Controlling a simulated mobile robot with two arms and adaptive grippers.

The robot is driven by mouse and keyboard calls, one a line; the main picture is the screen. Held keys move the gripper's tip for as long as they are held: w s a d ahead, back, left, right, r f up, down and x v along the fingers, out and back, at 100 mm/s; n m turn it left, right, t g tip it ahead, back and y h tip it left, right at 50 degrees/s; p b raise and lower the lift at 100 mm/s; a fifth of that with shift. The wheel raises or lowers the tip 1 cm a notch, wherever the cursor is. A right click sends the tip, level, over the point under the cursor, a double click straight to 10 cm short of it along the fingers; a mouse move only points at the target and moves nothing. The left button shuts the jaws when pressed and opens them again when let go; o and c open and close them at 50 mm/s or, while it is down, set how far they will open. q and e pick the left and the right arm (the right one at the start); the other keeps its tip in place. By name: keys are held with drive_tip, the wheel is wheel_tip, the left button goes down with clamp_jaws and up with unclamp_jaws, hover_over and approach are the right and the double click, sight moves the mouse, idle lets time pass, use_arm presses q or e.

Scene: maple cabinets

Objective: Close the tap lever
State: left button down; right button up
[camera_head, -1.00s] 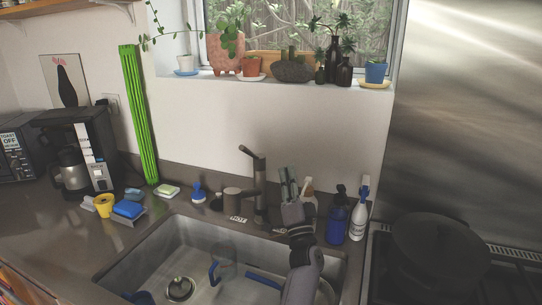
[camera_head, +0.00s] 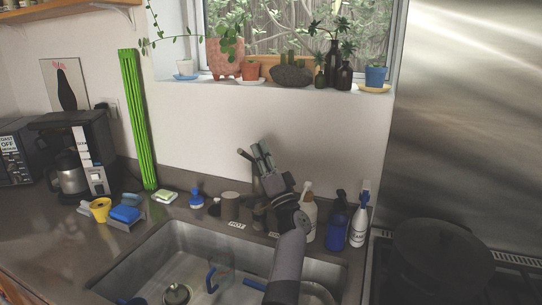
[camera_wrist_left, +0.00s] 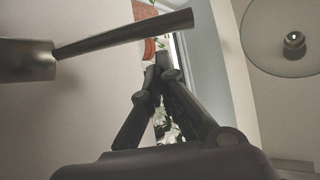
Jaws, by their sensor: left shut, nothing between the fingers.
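The tap is dark metal and stands behind the sink; my left gripper covers most of its column in the head view. Its thin tap lever (camera_head: 244,154) sticks up to the left, just left of my fingertips. In the left wrist view the lever (camera_wrist_left: 125,33) runs across the upper left, rising to the right from the thick tap top (camera_wrist_left: 26,60). My left gripper (camera_head: 262,149) is shut and empty, pointing up in front of the tap. Its fingers (camera_wrist_left: 158,78) converge below the lever's free end in the wrist view; I cannot tell whether they touch it. My right gripper is not in view.
The sink (camera_head: 205,258) lies in front, with a clear cup in it. A white pump bottle (camera_head: 308,218), a blue bottle (camera_head: 338,228) and a spray bottle (camera_head: 359,222) stand right of the gripper. A potted-plant windowsill (camera_head: 300,88) is above.

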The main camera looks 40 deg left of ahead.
use_arm(q)
drive_tip(key=shift+s+a+f, duration=0.25)
drive_tip(key=shift+s+f, duration=0.1)
drive_tip(key=shift+s, duration=0.2)
drive_tip(key=f+n+g+y+b, duration=0.1)
drive_tip(key=b, duration=0.1)
drive_tip(key=s+f+n+g+y+b, duration=0.1)
drive_tip(key=n+g+b, duration=0.1)
drive_tip(key=s+f+n+g+b, duration=0.1)
drive_tip(key=n+b, duration=0.1)
drive_tip(key=b, duration=0.1)
drive_tip(key=shift+d+f+y, duration=0.15)
drive_tip(key=shift+d+y, duration=0.15)
drive_tip(key=shift+y, duration=0.1)
